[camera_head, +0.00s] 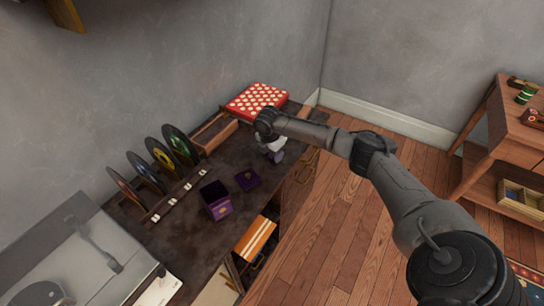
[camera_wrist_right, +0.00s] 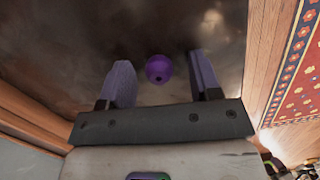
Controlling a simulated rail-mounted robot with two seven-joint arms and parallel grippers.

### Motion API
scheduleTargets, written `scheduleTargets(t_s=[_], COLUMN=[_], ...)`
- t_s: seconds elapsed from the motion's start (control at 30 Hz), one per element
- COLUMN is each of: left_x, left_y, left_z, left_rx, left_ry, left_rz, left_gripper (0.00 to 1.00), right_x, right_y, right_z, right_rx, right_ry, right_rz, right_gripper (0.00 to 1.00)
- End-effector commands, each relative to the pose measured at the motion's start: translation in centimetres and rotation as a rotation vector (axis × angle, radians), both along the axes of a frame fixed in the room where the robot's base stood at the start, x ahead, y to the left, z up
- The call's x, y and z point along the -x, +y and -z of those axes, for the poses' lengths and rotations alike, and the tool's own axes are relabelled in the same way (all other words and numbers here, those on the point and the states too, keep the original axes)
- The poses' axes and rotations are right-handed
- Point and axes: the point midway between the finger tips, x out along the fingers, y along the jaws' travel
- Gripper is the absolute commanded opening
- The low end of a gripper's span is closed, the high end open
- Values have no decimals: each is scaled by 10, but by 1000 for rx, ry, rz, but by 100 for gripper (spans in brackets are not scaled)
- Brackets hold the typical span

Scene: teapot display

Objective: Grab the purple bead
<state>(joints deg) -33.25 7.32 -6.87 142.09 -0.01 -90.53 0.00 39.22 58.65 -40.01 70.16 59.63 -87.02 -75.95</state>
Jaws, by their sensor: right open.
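The purple bead (camera_wrist_right: 158,69) is a small round ball with a dark hole. In the right wrist view it lies on the dark tabletop, between the lines of my right gripper's two fingers and a little closer to the right finger. My right gripper (camera_wrist_right: 160,82) is open, with no contact on the bead that I can make out. In the head view my right gripper (camera_head: 276,155) hangs low over the far right part of the dark cabinet top (camera_head: 225,165), and the bead cannot be made out there. My left gripper is not in view.
A red dotted box (camera_head: 257,100) and a wooden tray (camera_head: 214,133) stand behind. Several discs (camera_head: 162,158) stand in a rack. The cabinet's front edge is close to the gripper.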

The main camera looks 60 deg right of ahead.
Motion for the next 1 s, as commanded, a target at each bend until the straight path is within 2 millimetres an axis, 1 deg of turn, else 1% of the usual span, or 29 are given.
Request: scheduleTargets(t_s=[0.07,0.6,0.87,1.0], left_x=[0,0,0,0], left_y=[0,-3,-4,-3], left_z=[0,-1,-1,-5], left_rx=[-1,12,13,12], left_ry=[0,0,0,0], left_rz=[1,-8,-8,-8], left_gripper=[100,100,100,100], right_x=[0,0,0,0], right_y=[0,0,0,0], right_z=[-1,-1,-2,-10], right_rx=[0,0,0,0], right_ry=[0,0,-1,-2], right_rz=[0,1,1,1], right_gripper=[57,5,5,5])
